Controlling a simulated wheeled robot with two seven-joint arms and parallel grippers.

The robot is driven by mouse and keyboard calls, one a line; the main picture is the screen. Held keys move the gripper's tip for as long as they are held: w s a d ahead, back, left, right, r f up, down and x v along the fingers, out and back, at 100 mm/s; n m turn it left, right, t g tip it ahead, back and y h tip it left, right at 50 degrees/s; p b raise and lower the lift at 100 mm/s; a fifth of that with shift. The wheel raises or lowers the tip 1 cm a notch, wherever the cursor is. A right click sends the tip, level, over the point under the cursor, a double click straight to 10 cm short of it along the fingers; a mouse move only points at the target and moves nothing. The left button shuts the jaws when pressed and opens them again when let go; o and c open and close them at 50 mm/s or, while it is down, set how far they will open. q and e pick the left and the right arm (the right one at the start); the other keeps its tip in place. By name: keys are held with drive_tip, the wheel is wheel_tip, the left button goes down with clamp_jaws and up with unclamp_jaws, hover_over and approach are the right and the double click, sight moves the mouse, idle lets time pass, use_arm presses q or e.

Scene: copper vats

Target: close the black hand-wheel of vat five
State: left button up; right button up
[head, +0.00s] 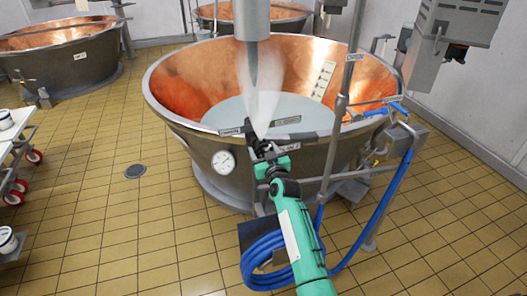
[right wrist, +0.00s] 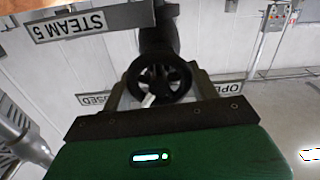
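Vat five's black hand-wheel (right wrist: 160,82) is in the middle of the right wrist view, with a small white mark at its rim. My right gripper (right wrist: 159,84) has its two grey fingers apart, one on each side of the wheel. I cannot tell whether they touch its rim. In the head view, my right gripper (head: 263,150) is at the near rim of the copper vat (head: 190,85), and hides most of the wheel. A "STEAM 5" sign (right wrist: 88,22) appears upside down in the wrist view. My left gripper is not in view.
A white plume (head: 258,95) stands above the valve, below a vertical pipe (head: 252,20). A dial gauge (head: 223,161) is on the vat front. A blue hose (head: 270,255) hangs coiled by my right arm. Open tiled floor lies at left.

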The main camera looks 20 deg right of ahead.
drive_tip(key=shift+m+p, duration=0.3)
drive_tip(key=shift+m, duration=2)
drive_tip(key=o, duration=1)
drive_tip(key=shift+c, duration=0.2)
drive_tip(key=shift+s, duration=0.15)
drive_tip(key=s+b, duration=0.1)
drive_tip(key=s, duration=1.2)
drive_tip(key=shift+s+d+b, duration=0.3)
drive_tip(key=shift+b, duration=0.05)
drive_tip(key=shift+f, duration=0.1)
